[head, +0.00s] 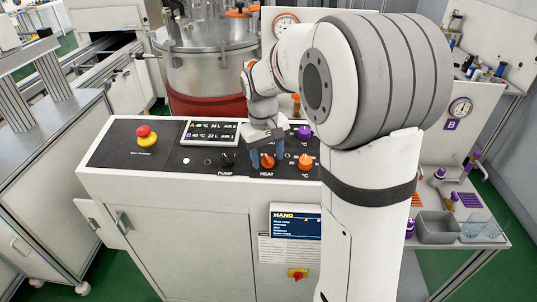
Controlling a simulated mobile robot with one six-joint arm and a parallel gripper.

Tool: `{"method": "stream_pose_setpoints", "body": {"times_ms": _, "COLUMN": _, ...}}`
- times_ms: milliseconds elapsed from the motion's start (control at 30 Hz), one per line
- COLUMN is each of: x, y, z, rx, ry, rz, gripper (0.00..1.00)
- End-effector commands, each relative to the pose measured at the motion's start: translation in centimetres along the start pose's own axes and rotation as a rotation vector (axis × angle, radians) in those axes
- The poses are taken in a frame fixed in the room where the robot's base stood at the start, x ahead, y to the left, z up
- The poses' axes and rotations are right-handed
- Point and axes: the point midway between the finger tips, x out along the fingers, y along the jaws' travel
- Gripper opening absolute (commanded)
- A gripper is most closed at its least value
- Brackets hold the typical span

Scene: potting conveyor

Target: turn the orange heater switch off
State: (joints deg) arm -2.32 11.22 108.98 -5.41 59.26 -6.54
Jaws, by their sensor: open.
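The orange heater switch (267,162) sits on the black control panel (180,155) on top of the white cabinet, above the label HEAT. My gripper (268,158) points down at it with its blue fingers apart, one on each side of the switch. I cannot tell whether the fingers touch the switch. The gripper hides part of the panel behind the switch. The exact angle of the switch's handle is too small to tell.
An orange knob (305,161) stands close to the right of the switch, with a purple knob (304,132) behind it. A black pump knob (227,160) is to the left. A display (211,132) and a red emergency button (143,131) lie further left.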

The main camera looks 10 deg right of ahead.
Motion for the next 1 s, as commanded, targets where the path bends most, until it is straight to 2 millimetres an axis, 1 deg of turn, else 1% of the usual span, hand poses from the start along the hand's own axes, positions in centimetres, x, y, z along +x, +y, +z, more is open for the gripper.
{"method": "stream_pose_setpoints", "body": {"times_ms": 167, "x": -0.2, "y": 0.0, "z": 0.0, "rx": 0.0, "ry": 0.002, "rz": 0.0, "gripper": 0.53}}
{"method": "stream_pose_setpoints", "body": {"times_ms": 267, "x": -1.0, "y": 0.0, "z": -0.1, "rx": 0.0, "ry": 0.004, "rz": 0.001, "gripper": 0.53}}
{"method": "stream_pose_setpoints", "body": {"times_ms": 500, "x": -5.0, "y": 0.0, "z": 0.0, "rx": 0.0, "ry": 0.005, "rz": 0.001, "gripper": 0.53}}
{"method": "stream_pose_setpoints", "body": {"times_ms": 600, "x": -6.4, "y": 0.0, "z": 0.0, "rx": 0.0, "ry": 0.004, "rz": 0.0, "gripper": 0.53}}
{"method": "stream_pose_setpoints", "body": {"times_ms": 700, "x": -7.3, "y": 0.0, "z": 0.0, "rx": 0.0, "ry": 0.002, "rz": 0.0, "gripper": 0.53}}
{"method": "stream_pose_setpoints", "body": {"times_ms": 800, "x": -7.7, "y": 0.0, "z": 0.1, "rx": 0.0, "ry": 0.0, "rz": 0.0, "gripper": 0.53}}
{"method": "stream_pose_setpoints", "body": {"times_ms": 1000, "x": -7.8, "y": 0.0, "z": 0.1, "rx": 0.0, "ry": 0.0, "rz": 0.0, "gripper": 0.53}}
